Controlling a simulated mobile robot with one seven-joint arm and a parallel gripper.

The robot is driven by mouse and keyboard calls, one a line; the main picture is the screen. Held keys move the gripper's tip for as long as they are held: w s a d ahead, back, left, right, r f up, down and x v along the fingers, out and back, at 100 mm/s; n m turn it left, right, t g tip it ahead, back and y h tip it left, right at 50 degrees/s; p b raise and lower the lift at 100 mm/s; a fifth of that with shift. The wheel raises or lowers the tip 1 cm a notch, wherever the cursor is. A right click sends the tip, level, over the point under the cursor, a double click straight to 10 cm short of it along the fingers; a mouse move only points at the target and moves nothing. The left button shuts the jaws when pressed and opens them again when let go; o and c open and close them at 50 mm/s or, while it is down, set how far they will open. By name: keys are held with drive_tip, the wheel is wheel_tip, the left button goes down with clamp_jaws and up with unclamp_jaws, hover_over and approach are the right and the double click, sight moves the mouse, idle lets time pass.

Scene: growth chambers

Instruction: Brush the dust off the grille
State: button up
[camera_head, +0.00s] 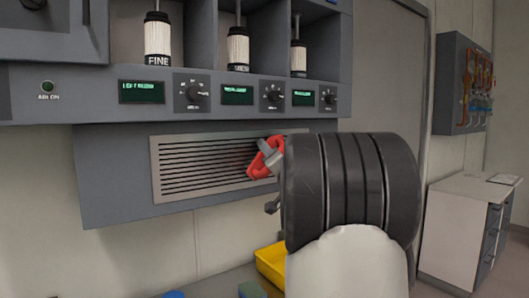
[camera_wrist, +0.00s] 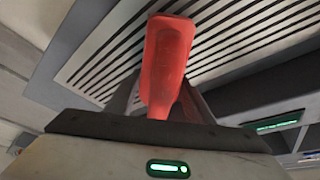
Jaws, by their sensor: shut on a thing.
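The grille (camera_head: 182,190) is a pale slatted panel on the grey wall unit, below the row of displays and knobs. It also fills much of the top of the wrist view (camera_wrist: 98,62). My gripper (camera_wrist: 158,108) is shut on a red brush (camera_wrist: 167,60), whose red body points toward the slats. In the head view the red brush (camera_head: 257,168) is at the grille's right part, in front of the slats. Its bristles are not clearly seen, and I cannot tell whether it touches the grille. My dark arm link hides the grille's right end and most of the gripper.
A control panel with displays and knobs (camera_head: 193,92) juts out above the grille. Canisters, one marked FINE (camera_head: 158,38), stand in bays above it. A yellow tray (camera_head: 271,262) sits below. A white cabinet (camera_head: 457,235) stands at right, under a wall box with red pipes (camera_head: 462,85).

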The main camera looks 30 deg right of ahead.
sight(217, 152)
drive_tip(key=d+p, duration=0.2)
drive_tip(key=d, duration=0.2)
drive_tip(key=shift+w+d+r, duration=0.1)
drive_tip(key=shift+w+d, duration=0.05)
drive_tip(key=shift+d, duration=0.1)
drive_tip(key=shift+a+b, duration=0.3)
drive_tip(key=shift+a, duration=0.2)
drive_tip(key=shift+a+b, duration=2.05)
drive_tip(key=shift+a, duration=2.7)
drive_tip(key=shift+s+a+f+b, duration=0.1)
drive_tip(key=shift+s+a+b, duration=0.05)
drive_tip(key=shift+a+b, duration=0.9)
drive_tip(key=shift+s+a+f+b, duration=0.15)
drive_tip(key=shift+a+b, duration=0.45)
drive_tip(key=shift+a, duration=0.7)
drive_tip(key=shift+a+r, duration=0.2)
drive_tip(key=shift+a, duration=2.6)
